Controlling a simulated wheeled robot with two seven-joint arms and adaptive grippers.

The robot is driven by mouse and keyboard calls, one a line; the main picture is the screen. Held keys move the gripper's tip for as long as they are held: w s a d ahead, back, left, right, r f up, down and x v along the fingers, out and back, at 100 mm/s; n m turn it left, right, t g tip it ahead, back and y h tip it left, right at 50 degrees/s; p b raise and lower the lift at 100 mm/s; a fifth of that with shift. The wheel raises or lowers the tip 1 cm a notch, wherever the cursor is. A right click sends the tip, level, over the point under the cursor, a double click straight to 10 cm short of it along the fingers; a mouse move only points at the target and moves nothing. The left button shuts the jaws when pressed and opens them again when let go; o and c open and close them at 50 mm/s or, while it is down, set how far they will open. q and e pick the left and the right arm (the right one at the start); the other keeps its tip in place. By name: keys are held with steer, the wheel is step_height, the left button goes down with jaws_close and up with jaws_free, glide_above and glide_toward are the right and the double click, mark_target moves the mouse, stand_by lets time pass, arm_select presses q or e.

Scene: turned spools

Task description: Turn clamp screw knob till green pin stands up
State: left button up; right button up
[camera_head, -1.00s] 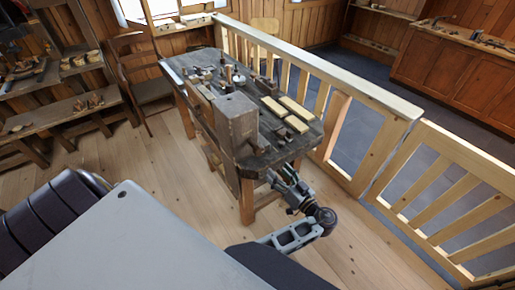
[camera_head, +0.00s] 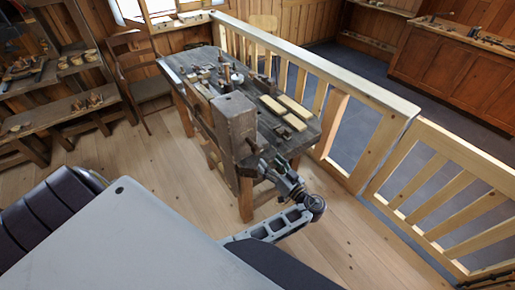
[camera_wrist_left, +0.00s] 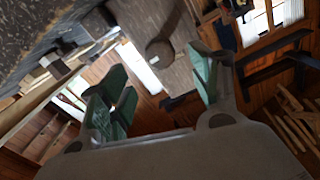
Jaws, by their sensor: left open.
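My left gripper (camera_head: 264,166) is at the near right corner of the workbench, beside the tall wooden block (camera_head: 234,122). In the left wrist view its two green-padded fingers (camera_wrist_left: 158,68) are spread wide, with nothing held. A round dark knob (camera_wrist_left: 160,53), probably the clamp screw knob, shows between and beyond the fingertips, against a greyish-brown wooden face. Whether the fingers reach around it is unclear; no contact shows. I cannot make out a green pin in either view. My right gripper is not in view.
The workbench (camera_head: 205,62) carries several small tools and pale wooden bars (camera_head: 292,106) behind the block. A wooden railing (camera_head: 345,85) runs along its right side. Shelves (camera_head: 62,115) and a chair (camera_head: 143,75) stand to the left. The plank floor (camera_head: 150,165) is clear.

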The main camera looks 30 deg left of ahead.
mark_target(259, 151)
arm_select(q)
steer(key=p+x, duration=0.2)
steer(key=x, duration=0.5)
steer(key=shift+w+a+r, duration=0.15)
steer(key=shift+a, duration=0.2)
steer(key=shift+p+x, duration=0.4)
steer(key=shift+x, duration=0.4)
steer(key=shift+c, duration=0.2)
steer(key=c, duration=1)
